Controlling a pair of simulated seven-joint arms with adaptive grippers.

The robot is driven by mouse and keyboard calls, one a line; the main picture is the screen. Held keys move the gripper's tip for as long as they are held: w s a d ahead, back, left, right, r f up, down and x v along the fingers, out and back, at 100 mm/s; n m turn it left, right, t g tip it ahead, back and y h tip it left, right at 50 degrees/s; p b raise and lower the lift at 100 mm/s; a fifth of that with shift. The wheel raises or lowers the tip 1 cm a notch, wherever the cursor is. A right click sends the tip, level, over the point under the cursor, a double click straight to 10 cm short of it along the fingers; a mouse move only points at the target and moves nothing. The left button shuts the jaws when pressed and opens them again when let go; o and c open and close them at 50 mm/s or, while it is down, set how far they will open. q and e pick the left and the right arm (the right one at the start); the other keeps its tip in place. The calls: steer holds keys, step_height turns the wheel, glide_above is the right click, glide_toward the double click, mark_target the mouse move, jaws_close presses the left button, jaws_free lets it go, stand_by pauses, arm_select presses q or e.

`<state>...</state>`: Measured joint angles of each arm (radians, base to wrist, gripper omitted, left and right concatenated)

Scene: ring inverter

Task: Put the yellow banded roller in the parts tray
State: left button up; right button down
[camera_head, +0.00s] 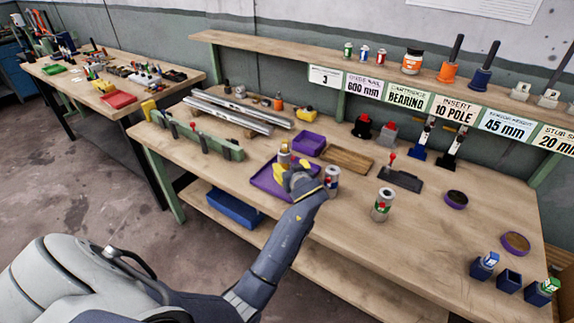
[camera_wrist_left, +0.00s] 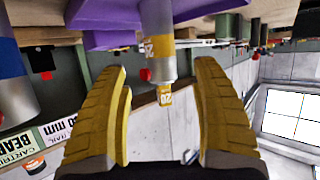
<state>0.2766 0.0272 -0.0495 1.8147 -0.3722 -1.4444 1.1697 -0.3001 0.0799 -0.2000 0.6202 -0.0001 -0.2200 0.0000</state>
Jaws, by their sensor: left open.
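The yellow banded roller (camera_head: 284,156) is a silver cylinder with a yellow band. It is upright at the purple parts tray (camera_head: 262,184) and appears to stand in it. In the wrist view, turned upside down, the roller (camera_wrist_left: 157,45) hangs from the top edge in front of the purple tray (camera_wrist_left: 100,14). My left gripper (camera_head: 296,180) is at the tray, right beside the roller. Its yellow fingers (camera_wrist_left: 162,105) are spread, with a clear gap between them; the roller lies ahead of the gap and neither finger touches it. My right gripper is out of view.
A blue-banded roller (camera_head: 332,180) stands close right of my left gripper, and a green-banded one (camera_head: 381,204) farther right. A smaller purple bin (camera_head: 309,144) and a wooden tray (camera_head: 348,160) sit behind. Silver rails (camera_head: 230,115) lie at the back left.

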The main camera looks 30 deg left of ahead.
arm_select(q)
steer(key=shift+v, duration=1.7)
